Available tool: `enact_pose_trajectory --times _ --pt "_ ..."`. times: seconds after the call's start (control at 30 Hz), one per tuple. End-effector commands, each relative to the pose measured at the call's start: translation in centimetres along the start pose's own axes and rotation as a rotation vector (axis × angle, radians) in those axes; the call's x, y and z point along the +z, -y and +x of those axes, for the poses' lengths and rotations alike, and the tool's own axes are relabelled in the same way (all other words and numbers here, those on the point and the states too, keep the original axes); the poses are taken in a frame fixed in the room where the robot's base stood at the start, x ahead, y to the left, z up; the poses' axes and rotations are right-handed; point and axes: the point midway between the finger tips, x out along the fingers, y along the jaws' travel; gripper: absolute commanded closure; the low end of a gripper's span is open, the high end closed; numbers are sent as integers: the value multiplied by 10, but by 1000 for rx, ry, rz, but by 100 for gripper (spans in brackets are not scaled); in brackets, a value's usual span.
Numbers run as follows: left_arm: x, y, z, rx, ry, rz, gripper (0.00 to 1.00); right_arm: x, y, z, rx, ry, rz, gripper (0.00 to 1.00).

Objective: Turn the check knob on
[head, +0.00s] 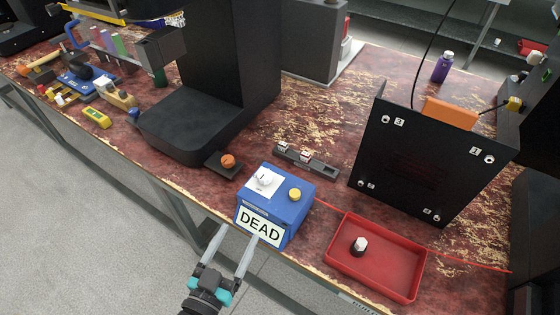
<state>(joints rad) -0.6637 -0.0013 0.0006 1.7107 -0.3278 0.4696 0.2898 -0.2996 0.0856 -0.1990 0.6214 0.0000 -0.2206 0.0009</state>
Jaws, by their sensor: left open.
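The check knob (264,178) is a white dial on the top face of a blue box (279,196) near the table's front edge. A yellow button (295,195) sits to the right of the knob. The box's front sign (260,226) reads "DEAD" in dark letters on a pale ground. My left gripper (232,236) is open and empty, with its two long fingers pointing up toward the box's front. It is in front of and below the knob. Whether a fingertip touches the box I cannot tell. My right gripper is not in view.
A red tray (413,285) holding a black-and-white knob (359,246) stands right of the box. An orange button (228,161) on a dark base is to the left. A black panel (430,150) stands behind the tray. Tools crowd the far left; open floor lies in front.

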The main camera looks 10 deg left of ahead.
Motion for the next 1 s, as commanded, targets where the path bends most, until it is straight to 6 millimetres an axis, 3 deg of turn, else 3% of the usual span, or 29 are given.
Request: enact_pose_trajectory --times 0.03,0.1,0.27,0.67,1.0 --pt "-16 0 -2 2 -32 2 26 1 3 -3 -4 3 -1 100" --pt "-28 -1 -2 5 -61 6 26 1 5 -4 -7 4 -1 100" --pt "-34 -1 7 7 -81 7 26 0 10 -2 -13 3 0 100" --pt "-39 -2 78 7 -80 8 26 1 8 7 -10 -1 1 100" --pt "-42 -2 133 8 -77 7 26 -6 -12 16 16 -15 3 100"
